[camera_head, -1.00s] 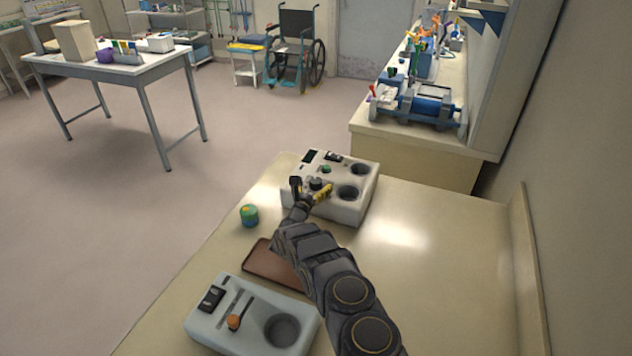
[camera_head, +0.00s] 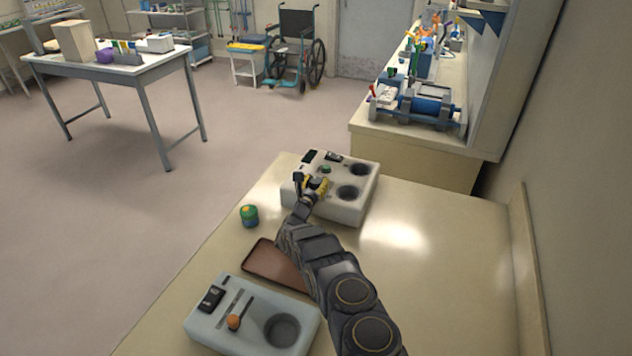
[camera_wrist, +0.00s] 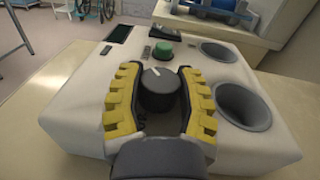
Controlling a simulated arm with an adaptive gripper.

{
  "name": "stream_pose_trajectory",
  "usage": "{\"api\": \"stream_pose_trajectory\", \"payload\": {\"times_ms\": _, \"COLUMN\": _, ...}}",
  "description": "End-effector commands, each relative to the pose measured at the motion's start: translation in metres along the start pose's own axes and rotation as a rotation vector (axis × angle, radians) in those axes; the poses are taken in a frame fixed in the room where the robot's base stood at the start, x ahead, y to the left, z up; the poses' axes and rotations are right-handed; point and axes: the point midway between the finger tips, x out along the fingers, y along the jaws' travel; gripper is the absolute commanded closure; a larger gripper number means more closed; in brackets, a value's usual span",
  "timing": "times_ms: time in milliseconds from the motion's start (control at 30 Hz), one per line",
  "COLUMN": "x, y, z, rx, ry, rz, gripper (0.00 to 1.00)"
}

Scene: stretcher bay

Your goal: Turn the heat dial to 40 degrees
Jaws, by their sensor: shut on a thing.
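The heat dial (camera_wrist: 158,90) is a dark round knob with a pale pointer line, on the top of a white device (camera_wrist: 80,93). Numbers beside the dial are mostly hidden and too small to read. My gripper (camera_wrist: 158,88) has its yellow-padded fingers on either side of the dial, shut on it. In the head view my gripper (camera_head: 314,184) is over the left part of the white device (camera_head: 345,207), and it hides the dial there.
The device also has a green button (camera_wrist: 163,51), a dark display (camera_wrist: 119,34) and two round wells, one being the near well (camera_wrist: 243,106). The counter's right side is clear.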

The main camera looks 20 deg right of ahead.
Motion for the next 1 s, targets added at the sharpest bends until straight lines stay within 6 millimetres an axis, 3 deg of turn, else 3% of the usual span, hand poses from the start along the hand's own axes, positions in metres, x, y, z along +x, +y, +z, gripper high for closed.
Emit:
{"api": "stream_pose_trajectory", "payload": {"times_ms": 400, "x": 0.0001, "y": 0.0002, "z": 0.0008, "rx": 0.000, "ry": -0.011, "rz": 0.235, "gripper": 0.96}}
{"api": "stream_pose_trajectory", "payload": {"times_ms": 733, "x": -0.0005, "y": 0.0010, "z": 0.0007, "rx": -0.001, "ry": -0.011, "rz": 0.248, "gripper": 0.96}}
{"api": "stream_pose_trajectory", "payload": {"times_ms": 767, "x": -0.0006, "y": 0.0011, "z": 0.0007, "rx": -0.001, "ry": -0.011, "rz": 0.248, "gripper": 0.58}}
{"api": "stream_pose_trajectory", "payload": {"times_ms": 800, "x": -0.0005, "y": 0.0011, "z": 0.0008, "rx": 0.000, "ry": -0.011, "rz": 0.248, "gripper": 0.41}}
{"api": "stream_pose_trajectory", "payload": {"times_ms": 833, "x": -0.0005, "y": 0.0010, "z": 0.0007, "rx": 0.000, "ry": -0.011, "rz": 0.248, "gripper": 0.31}}
{"api": "stream_pose_trajectory", "payload": {"times_ms": 1000, "x": -0.0006, "y": 0.0008, "z": 0.0004, "rx": 0.000, "ry": -0.011, "rz": 0.247, "gripper": 0.31}}
